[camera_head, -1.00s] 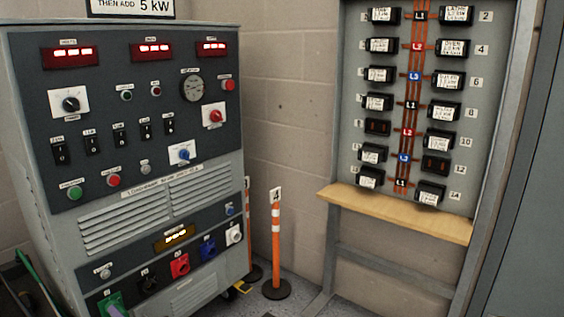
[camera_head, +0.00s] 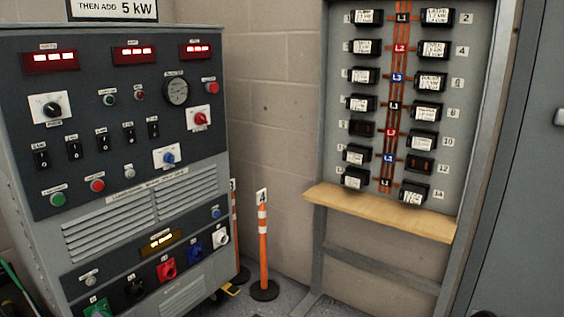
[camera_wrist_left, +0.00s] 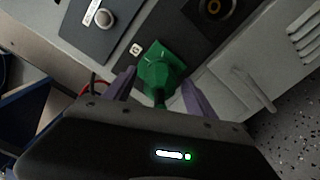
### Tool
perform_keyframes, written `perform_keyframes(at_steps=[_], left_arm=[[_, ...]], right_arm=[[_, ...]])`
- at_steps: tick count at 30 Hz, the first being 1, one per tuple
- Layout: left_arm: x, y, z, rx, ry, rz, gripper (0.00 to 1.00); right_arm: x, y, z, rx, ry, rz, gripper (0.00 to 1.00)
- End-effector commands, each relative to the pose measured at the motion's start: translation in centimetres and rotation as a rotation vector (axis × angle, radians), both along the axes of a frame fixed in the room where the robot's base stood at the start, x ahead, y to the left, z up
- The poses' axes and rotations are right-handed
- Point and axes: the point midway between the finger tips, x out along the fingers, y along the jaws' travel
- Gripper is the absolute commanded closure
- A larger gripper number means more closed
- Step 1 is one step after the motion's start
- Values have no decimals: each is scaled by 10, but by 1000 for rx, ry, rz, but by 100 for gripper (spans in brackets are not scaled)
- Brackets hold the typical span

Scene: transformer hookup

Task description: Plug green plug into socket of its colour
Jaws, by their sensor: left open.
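The green plug (camera_wrist_left: 161,72) shows in the left wrist view, against the dark lower panel of the cabinet. A dark stem or cable end hangs below it toward the wrist. My left gripper (camera_wrist_left: 160,84) is open, with its purple fingers on either side of the green plug and a gap to each. The socket behind the plug is hidden, and I cannot tell how deep the plug sits. In the head view, a green piece (camera_head: 98,309) shows at the lower left, partly cut off. My right gripper is in neither view.
The cabinet's lower row also has black (camera_head: 134,289), red (camera_head: 166,269), blue (camera_head: 194,252) and white (camera_head: 221,237) connectors. An orange post (camera_head: 263,245) stands right of the cabinet. A breaker board (camera_head: 450,150) with a wooden ledge (camera_head: 380,212) is on the right.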

Motion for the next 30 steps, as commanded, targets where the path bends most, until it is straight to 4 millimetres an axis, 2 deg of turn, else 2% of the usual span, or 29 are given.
perform_keyframes(at_steps=[3,12,25,30], left_arm=[[-6,-10,3,0,2,-2,35],[-20,-29,2,0,1,-1,35],[-23,-32,0,1,1,0,35],[-22,-32,0,1,1,0,35]], right_arm=[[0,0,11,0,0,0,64],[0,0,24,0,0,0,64],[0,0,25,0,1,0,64],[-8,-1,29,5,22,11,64]])
